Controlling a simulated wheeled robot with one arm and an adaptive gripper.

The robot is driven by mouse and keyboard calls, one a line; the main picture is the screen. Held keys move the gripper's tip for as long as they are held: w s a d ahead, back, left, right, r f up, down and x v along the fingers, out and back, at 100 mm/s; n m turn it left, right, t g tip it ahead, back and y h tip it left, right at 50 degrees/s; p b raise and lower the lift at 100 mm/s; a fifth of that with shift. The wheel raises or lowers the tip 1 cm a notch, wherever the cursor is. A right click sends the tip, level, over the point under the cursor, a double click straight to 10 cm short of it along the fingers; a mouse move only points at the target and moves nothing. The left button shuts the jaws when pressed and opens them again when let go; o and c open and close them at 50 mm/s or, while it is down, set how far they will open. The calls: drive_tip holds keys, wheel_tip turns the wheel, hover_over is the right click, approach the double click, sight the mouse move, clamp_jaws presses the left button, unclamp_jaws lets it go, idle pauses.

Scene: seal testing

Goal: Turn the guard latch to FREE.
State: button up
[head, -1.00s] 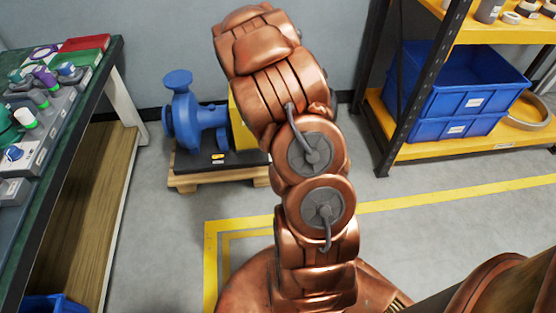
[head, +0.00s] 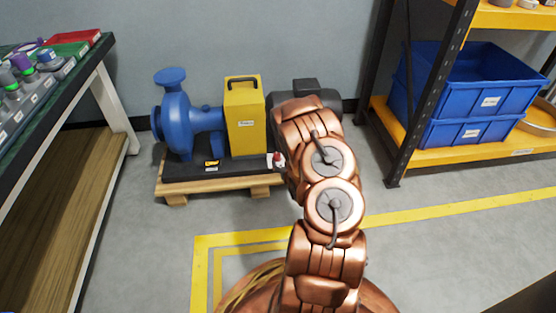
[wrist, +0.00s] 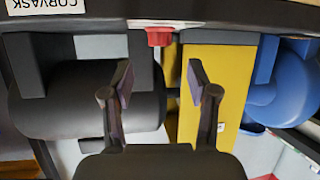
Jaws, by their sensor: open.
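The yellow guard (head: 244,120) stands upright between the blue pump and the dark motor; it also shows in the wrist view (wrist: 225,80). A small red knob (head: 278,158), which looks like the guard latch, sits low beside the guard's right edge. In the wrist view, which is upside down, the red knob (wrist: 160,37) is at the top centre, on the dark base edge. Its marking cannot be read. My gripper (wrist: 159,80) is open and empty, its fingers either side of the line to the knob, apart from it. My arm hides the gripper in the head view.
The blue pump (head: 180,122) and the dark motor (wrist: 85,100) flank the guard on a black base over a wooden pallet (head: 215,186). A bench (head: 88,75) with small parts is at left. A shelf with blue bins (head: 460,90) is at right. Floor in front is clear.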

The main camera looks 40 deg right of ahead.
sight(277, 155)
drive_tip(key=b+x, duration=0.2)
drive_tip(key=x, duration=0.3)
drive_tip(key=shift+w+d+f+b, duration=0.15)
drive_tip(key=shift+w+f+b, duration=0.15)
drive_tip(key=shift+b, duration=0.1)
drive_tip(key=shift+x, duration=0.75)
drive_tip(key=shift+r, duration=0.1)
clamp_jaws()
